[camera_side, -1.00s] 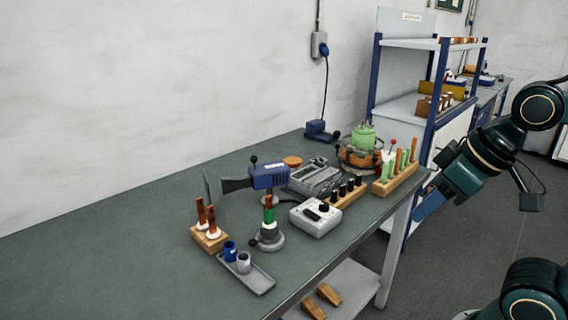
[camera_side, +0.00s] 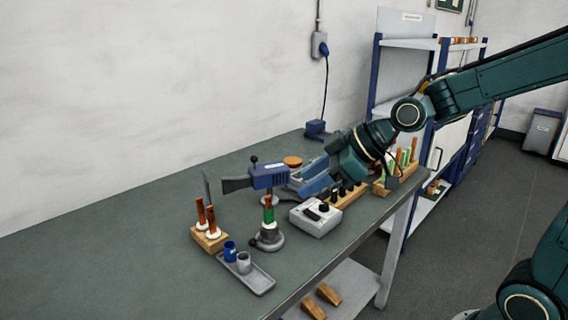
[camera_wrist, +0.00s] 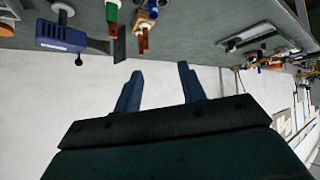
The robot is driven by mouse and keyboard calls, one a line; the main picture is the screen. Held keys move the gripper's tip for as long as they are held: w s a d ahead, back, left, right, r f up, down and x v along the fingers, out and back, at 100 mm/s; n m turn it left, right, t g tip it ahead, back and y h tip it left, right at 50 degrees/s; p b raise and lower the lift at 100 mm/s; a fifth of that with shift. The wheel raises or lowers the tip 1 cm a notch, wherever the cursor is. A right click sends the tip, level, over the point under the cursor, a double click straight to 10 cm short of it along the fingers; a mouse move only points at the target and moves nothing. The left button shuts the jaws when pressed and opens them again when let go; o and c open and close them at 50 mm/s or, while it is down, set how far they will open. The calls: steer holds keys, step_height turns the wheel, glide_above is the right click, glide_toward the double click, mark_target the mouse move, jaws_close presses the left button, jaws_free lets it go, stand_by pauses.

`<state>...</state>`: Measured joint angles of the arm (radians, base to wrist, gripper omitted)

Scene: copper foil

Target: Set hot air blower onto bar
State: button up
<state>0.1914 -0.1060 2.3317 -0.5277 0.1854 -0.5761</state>
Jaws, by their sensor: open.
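The hot air blower (camera_side: 268,176) is a dark blue box with a flat grey nozzle pointing left in the side view. It sits raised on a small stand. A copper bar with a green sleeve (camera_side: 269,210) stands upright on a round grey base in front of it; I cannot tell whether this is the task's bar. My gripper (camera_side: 308,180) is right of the blower, apparently apart from it. In the wrist view my gripper (camera_wrist: 160,86) is open with nothing between the fingers, and the blower (camera_wrist: 62,36) is at upper left, outside them.
A grey control box (camera_side: 316,218) stands right of the round base. A wooden block with copper bars (camera_side: 210,238) and a grey tray with cups (camera_side: 246,274) are at front left. A wooden block with several black-topped pieces (camera_side: 344,194) is close to my gripper. The left tabletop is clear.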

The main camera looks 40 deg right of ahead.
steer(key=w+f+n+t+y, duration=0.1)
steer(key=w+f+t+y, duration=0.1)
steer(key=w, duration=0.5)
steer(key=m+t+h, duration=0.3)
steer(key=m+t, duration=0.1)
steer(key=t, duration=0.3)
glide_toward(254, 158)
steer(key=v, duration=0.3)
steer(key=shift+d+f, duration=0.25)
steer(key=shift+f, duration=0.25)
steer(key=shift+w+a, duration=0.1)
steer(key=shift+x, duration=6.7)
steer(key=shift+r, duration=0.1)
steer(key=shift+c, duration=0.2)
jaws_close()
